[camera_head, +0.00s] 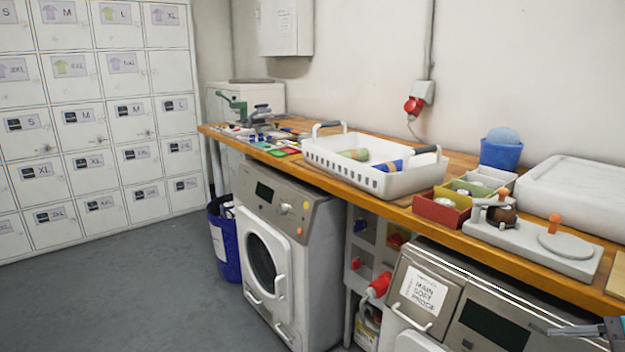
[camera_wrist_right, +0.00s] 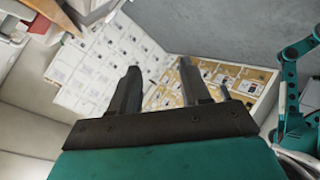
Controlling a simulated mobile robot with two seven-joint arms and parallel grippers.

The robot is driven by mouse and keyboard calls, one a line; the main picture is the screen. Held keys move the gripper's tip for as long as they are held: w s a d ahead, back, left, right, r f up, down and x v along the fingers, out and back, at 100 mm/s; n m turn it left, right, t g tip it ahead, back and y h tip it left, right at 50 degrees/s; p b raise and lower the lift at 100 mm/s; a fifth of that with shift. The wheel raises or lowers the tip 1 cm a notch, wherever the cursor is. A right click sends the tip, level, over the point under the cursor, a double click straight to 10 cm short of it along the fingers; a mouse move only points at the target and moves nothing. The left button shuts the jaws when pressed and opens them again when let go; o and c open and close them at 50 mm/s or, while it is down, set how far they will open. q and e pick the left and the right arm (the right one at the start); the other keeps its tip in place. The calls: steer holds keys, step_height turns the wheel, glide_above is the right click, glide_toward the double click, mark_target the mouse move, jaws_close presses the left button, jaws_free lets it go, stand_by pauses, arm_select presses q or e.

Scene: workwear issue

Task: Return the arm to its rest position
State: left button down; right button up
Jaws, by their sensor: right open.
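My right gripper (camera_head: 574,331) shows at the bottom right corner of the head view, in front of the grey machine with the "MAIN SOFT PROOF" label. In the right wrist view its two dark fingers (camera_wrist_right: 159,70) stand apart with nothing between them. My left gripper is not in the head view. A teal arm of mine (camera_wrist_right: 290,95) shows at the right edge of the wrist view.
A wooden worktop (camera_head: 458,236) carries a white basket (camera_head: 330,160), small bins, a blue tub (camera_head: 501,153) and a grey press-like device (camera_head: 545,250). Washing machines stand below. A locker wall (camera_head: 95,130) is at left. The grey floor (camera_head: 120,300) is clear.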

steer(key=s+a+f+m+t+h+p, duration=0.1)
steer(key=s+a+f+m+t+h, duration=0.15)
steer(key=f+m, duration=0.3)
steer(key=s+a+f+m+t+h+p, duration=0.2)
steer(key=s+a+f+m+t, duration=0.15)
steer(key=f+m, duration=0.2)
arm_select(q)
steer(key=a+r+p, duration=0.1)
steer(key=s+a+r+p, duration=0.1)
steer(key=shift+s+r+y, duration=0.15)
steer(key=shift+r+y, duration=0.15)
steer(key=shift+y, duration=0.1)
arm_select(e)
steer(key=s+a+f+m+g+h, duration=0.1)
steer(key=s+a+f+m, duration=0.1)
steer(key=a, duration=0.6)
steer(key=s+a+f+m+g+h, duration=0.1)
steer(key=s+a+m, duration=0.3)
steer(key=a, duration=0.4)
steer(key=shift+a+f+g, duration=0.25)
steer(key=shift+f+g, duration=0.25)
steer(key=shift+f, duration=0.3)
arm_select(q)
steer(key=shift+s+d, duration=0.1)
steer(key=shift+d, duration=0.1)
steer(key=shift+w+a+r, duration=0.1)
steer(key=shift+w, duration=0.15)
arm_select(e)
steer(key=shift+w, duration=0.1)
